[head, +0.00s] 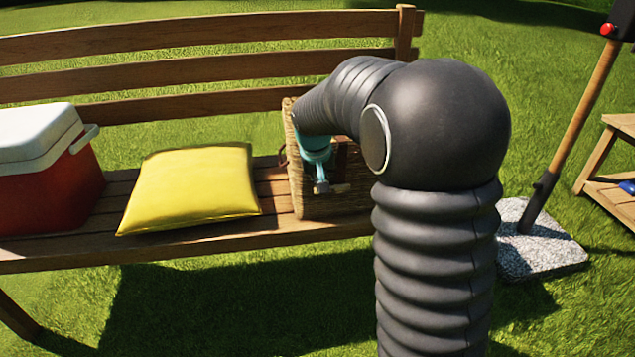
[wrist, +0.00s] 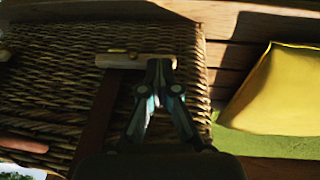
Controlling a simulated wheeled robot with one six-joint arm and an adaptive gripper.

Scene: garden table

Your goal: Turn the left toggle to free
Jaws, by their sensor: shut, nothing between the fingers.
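A wicker basket (head: 299,195) stands on the bench, right of the yellow cushion, largely hidden by my arm. In the wrist view its woven side (wrist: 60,90) fills the left and middle. The left toggle (wrist: 130,61), a pale wooden bar with a brass piece above it, lies crosswise at the end of a dark strap (wrist: 95,125). A pale bar shows in the head view too (head: 340,188). My gripper (wrist: 160,64) is shut and empty, its tips at the toggle's cushion-side end; I cannot tell whether they touch. It also shows in the head view (head: 321,187).
The yellow cushion (head: 195,186) and a red cooler with a white lid (head: 45,165) sit on the wooden bench (head: 190,238). A pole (head: 575,115) rises from a stone base (head: 540,248) at right. Another pale piece (wrist: 4,53) shows at the wrist view's left edge.

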